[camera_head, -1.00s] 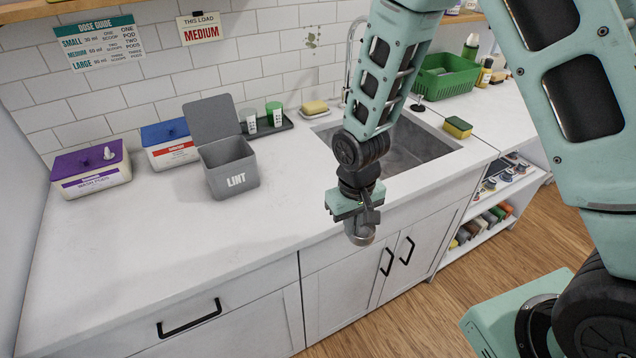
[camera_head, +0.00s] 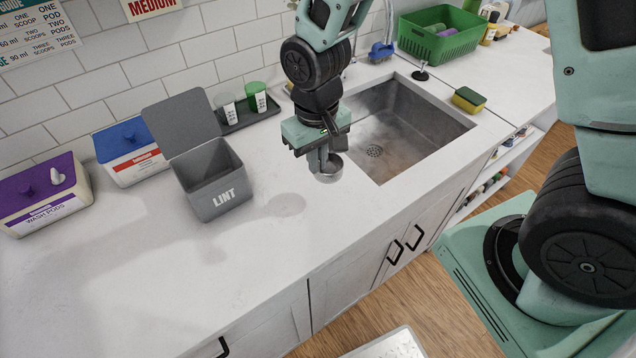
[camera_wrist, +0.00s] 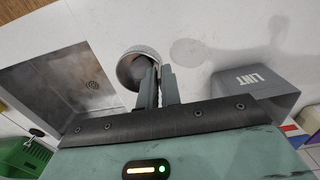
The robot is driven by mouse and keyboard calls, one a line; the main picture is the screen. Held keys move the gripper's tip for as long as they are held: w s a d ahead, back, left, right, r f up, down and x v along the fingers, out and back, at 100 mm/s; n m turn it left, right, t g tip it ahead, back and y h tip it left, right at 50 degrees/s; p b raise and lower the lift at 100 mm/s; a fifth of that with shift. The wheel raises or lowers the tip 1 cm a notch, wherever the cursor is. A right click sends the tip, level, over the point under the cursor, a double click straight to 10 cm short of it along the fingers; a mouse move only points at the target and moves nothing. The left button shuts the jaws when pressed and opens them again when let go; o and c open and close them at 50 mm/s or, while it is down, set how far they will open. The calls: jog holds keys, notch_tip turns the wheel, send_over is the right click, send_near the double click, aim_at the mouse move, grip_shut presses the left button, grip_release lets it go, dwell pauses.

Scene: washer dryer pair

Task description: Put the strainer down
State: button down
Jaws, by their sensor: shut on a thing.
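The strainer (camera_head: 328,170) is a small round grey metal cup held below my gripper (camera_head: 318,157). In the wrist view the strainer (camera_wrist: 137,68) shows its round rim, beside the fingertips of my gripper (camera_wrist: 160,85). My gripper is shut on the strainer; its handle is mostly hidden between the fingers. The strainer hangs above the white counter (camera_head: 250,265), close to the left edge of the sink (camera_head: 415,130). A soft round shadow lies on the counter to its left, so it appears apart from the surface.
An open grey LINT bin (camera_head: 215,185) stands left of my gripper. A sponge (camera_head: 468,100) lies right of the sink. The front counter is clear.

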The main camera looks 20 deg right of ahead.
jog(key=shift+f+p, duration=1.05)
jog(key=shift+f, duration=3.55)
jog(key=shift+f, duration=0.15)
jog(key=c, duration=1.6)
grip_release()
